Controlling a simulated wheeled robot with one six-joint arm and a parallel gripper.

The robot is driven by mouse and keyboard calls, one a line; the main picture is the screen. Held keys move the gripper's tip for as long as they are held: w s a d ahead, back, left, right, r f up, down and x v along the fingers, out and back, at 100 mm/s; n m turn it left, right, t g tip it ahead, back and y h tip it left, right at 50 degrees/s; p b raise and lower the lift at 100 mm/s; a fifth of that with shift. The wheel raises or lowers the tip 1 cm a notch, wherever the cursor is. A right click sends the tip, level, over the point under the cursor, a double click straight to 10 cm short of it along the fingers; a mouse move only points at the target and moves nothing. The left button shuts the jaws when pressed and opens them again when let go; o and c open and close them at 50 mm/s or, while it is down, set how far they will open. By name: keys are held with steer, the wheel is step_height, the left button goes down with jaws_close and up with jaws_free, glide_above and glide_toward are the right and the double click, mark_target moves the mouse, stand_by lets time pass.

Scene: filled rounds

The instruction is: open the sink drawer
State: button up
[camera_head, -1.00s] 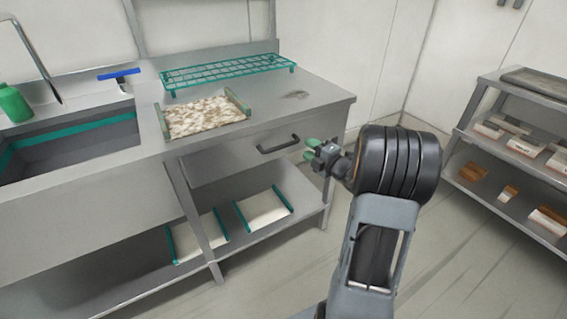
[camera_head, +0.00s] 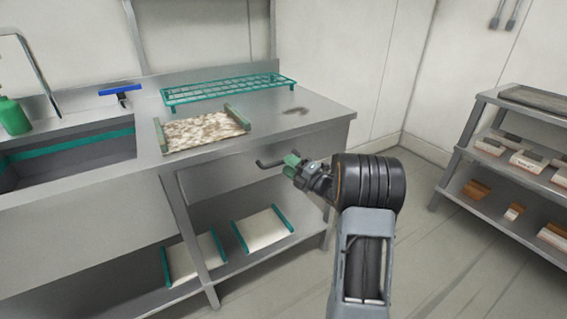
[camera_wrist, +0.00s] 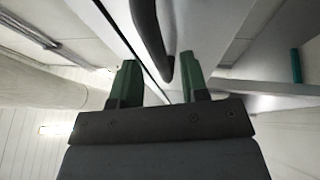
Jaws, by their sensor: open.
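The sink drawer (camera_head: 222,176) is a grey metal front under the right part of the sink bench, and it looks flush with the bench. Its dark bar handle (camera_head: 266,164) is partly hidden by my gripper (camera_head: 287,167) at its right end. My gripper is open, with green fingers. In the wrist view the dark handle (camera_wrist: 149,30) runs down from the top edge and bends near my gripper (camera_wrist: 158,75). It shows between the two fingertips, close to the right one. I cannot tell whether a finger touches it.
A mottled board with green ends (camera_head: 203,131) and a green wire rack (camera_head: 228,91) lie on the bench top. White trays (camera_head: 264,230) stand on the shelf below. A shelf unit (camera_head: 508,143) with boxes stands at the right. The floor between is clear.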

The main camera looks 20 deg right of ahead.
steer(key=shift+x, duration=1.5)
jaws_close()
